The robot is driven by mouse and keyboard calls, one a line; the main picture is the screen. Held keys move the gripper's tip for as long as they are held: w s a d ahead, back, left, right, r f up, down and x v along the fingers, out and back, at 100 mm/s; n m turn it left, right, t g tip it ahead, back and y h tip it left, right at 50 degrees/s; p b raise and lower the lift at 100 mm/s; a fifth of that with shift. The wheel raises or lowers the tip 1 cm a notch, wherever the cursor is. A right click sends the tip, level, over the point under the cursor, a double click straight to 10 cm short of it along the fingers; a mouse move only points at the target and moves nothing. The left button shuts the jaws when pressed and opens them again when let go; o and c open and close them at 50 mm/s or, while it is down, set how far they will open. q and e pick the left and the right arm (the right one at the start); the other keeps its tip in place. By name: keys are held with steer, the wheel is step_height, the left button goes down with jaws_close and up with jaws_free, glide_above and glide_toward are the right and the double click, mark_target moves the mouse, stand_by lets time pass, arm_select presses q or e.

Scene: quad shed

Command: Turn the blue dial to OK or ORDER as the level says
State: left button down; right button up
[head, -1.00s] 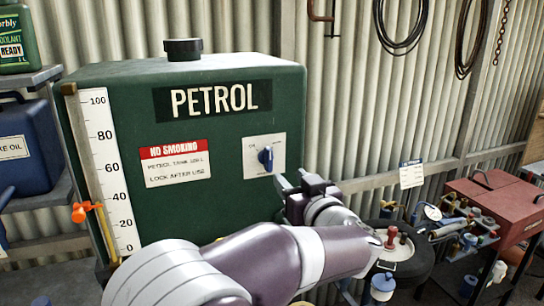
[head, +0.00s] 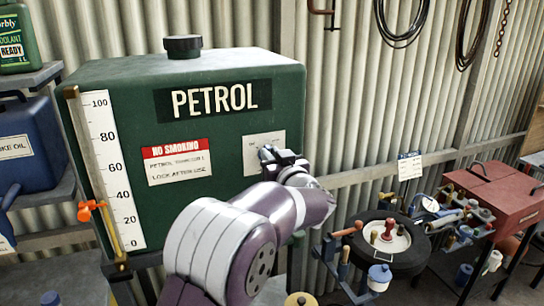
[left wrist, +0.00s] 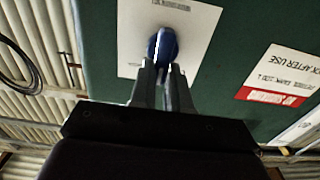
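The blue dial (left wrist: 163,45) sits on a white plate (head: 256,150) on the green petrol tank (head: 130,90). In the head view my left gripper (head: 268,152) covers the dial. In the left wrist view its fingers (left wrist: 163,72) stand apart at the near end of the dial, one to each side; contact cannot be told. The dial's lettering is unreadable. The white level scale (head: 115,170) runs from 0 to 100 beside a narrow gauge tube (head: 108,225). The tube looks yellow low down, up to roughly between 20 and 40. My right gripper is not in view.
An orange tap handle (head: 90,210) sticks out by the gauge. A blue can (head: 30,150) stands on the left shelf. At right are a round black tray (head: 375,262) with tools and a red toolbox (head: 495,195). A small white card (head: 410,166) hangs behind them.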

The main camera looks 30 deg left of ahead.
arm_select(q)
steer(key=shift+w+d+f+m+p, duration=0.1)
steer(key=shift+w+d+m+p, duration=0.05)
steer(key=shift+m+p, duration=1.65)
steer(key=shift+w+d+f+m+p, duration=0.15)
steer(key=shift+m+p, duration=1.05)
steer(key=shift+p, duration=1.1)
steer(key=shift+w+d+m+p, duration=0.1)
steer(key=shift+w+m+p, duration=0.05)
steer(key=shift+m+p, duration=1.65)
steer(key=shift+n+p, duration=0.3)
steer(key=shift+f, duration=0.1)
steer(key=c, duration=1.1)
jaws_free()
